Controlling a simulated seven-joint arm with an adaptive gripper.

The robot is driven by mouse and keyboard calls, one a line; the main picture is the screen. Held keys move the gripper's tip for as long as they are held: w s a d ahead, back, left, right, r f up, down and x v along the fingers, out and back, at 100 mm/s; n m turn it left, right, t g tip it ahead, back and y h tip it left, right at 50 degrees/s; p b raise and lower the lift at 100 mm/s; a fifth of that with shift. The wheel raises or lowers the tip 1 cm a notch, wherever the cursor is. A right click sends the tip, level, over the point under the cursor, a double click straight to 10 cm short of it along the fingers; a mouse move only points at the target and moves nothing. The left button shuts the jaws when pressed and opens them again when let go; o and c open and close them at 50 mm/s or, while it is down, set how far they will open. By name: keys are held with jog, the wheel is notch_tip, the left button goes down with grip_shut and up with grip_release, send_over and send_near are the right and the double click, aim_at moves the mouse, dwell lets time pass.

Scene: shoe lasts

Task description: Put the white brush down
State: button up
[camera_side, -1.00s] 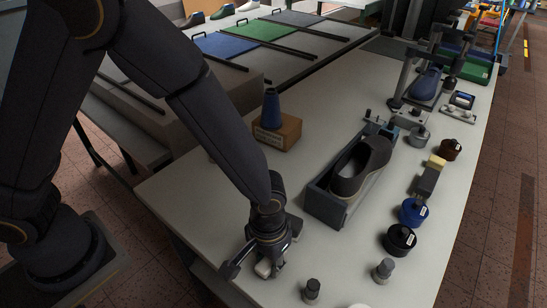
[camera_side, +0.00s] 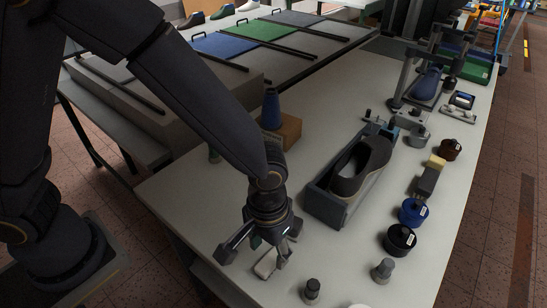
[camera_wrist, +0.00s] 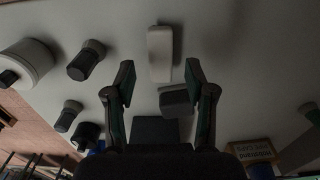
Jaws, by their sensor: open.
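The white brush (camera_side: 267,264) lies on the pale table near its front edge, just below my gripper (camera_side: 260,254) in the side view. In the wrist view the white brush (camera_wrist: 160,50) shows as a pale rounded bar with a shadow beside it. My gripper (camera_wrist: 159,74) is open there. Its fingers are apart, with the bar's near end between or just beyond their tips. A dark grey block (camera_wrist: 176,101) sits nearer the palm; I cannot tell whether it is part of the brush.
A dark shoe (camera_side: 362,165) rests in a grey holder (camera_side: 325,207) to the right. Small dark-capped bottles (camera_side: 312,289) (camera_side: 383,269) stand at the front right. A wooden block (camera_side: 286,132) with a blue cone (camera_side: 271,108) stands behind. Bare table lies between the gripper and the holder.

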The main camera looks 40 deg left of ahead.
aim_at(268, 259)
jog(key=w+a+r+t+h, duration=0.1)
jog(key=a+r, duration=0.4)
jog(key=r, duration=0.2)
jog(key=w+a+r+t, duration=0.1)
jog(key=a+r, duration=0.3)
jog(key=r, duration=0.4)
jog(key=s+a+r+t, duration=0.1)
jog(key=s+a+r, duration=0.2)
jog(key=a, duration=0.4)
jog(key=s+a+r+t+y, duration=0.1)
jog(key=s+a+r+t, duration=0.1)
jog(key=a, duration=0.6)
jog(key=s+r, duration=0.1)
jog(key=s, duration=0.1)
jog(key=shift+s+r+t, duration=0.3)
jog(key=shift+s+r, duration=0.1)
